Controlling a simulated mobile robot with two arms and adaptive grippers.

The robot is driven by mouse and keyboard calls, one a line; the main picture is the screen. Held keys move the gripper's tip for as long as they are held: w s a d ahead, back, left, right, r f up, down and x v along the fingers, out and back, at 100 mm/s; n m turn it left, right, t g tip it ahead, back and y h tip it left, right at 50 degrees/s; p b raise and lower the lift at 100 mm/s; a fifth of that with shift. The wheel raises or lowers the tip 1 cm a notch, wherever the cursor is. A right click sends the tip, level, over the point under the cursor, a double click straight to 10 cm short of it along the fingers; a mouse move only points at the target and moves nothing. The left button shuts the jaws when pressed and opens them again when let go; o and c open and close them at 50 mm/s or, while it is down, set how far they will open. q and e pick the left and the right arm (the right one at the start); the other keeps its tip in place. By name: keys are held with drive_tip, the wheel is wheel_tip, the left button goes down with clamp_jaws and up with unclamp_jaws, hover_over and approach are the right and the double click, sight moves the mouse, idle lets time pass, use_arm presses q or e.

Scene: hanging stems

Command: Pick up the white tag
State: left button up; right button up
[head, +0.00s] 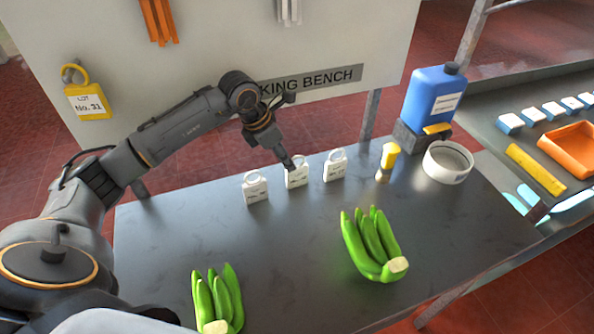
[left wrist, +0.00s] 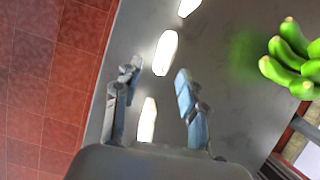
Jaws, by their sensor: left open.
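Three white tags with loop tops and small dark print stand in a row on the dark bench: a left one (head: 256,190), a middle one (head: 297,178) and a right one (head: 335,170). My left gripper (head: 288,163) points down at the middle tag, partly covering its top. In the left wrist view the open, empty gripper (left wrist: 157,78) has one tag (left wrist: 165,52) just past its fingertips. Another tag (left wrist: 147,120) shows between the fingers, and a third (left wrist: 187,8) at the top edge. Contact cannot be told. My right gripper is not in view.
Green banana bunches lie on the bench (head: 450,225), one right (head: 372,245) and one at the front (head: 215,300). A yellow-capped bottle (head: 387,162), white roll (head: 448,162) and blue jug (head: 434,95) stand at the right. A board (head: 220,50) rises behind.

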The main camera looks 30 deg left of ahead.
sight(296, 172)
use_arm(q)
drive_tip(key=shift+w+x, duration=0.2)
drive_tip(key=shift+x, duration=1.05)
drive_tip(key=shift+w+d+f, duration=0.1)
drive_tip(key=shift+f, duration=0.1)
drive_tip(key=p+x, duration=0.1)
drive_tip(key=x, duration=0.1)
drive_tip(key=p+x, duration=0.1)
drive_tip(key=x, duration=0.1)
drive_tip(key=shift+s+d, duration=0.25)
drive_tip(key=shift+d, duration=0.1)
drive_tip(key=shift+w+f, duration=0.1)
drive_tip(key=shift+f, duration=0.2)
drive_tip(key=shift+w+f, duration=0.1)
drive_tip(key=shift+f, duration=0.05)
drive_tip(key=shift+c, duration=0.4)
clamp_jaws()
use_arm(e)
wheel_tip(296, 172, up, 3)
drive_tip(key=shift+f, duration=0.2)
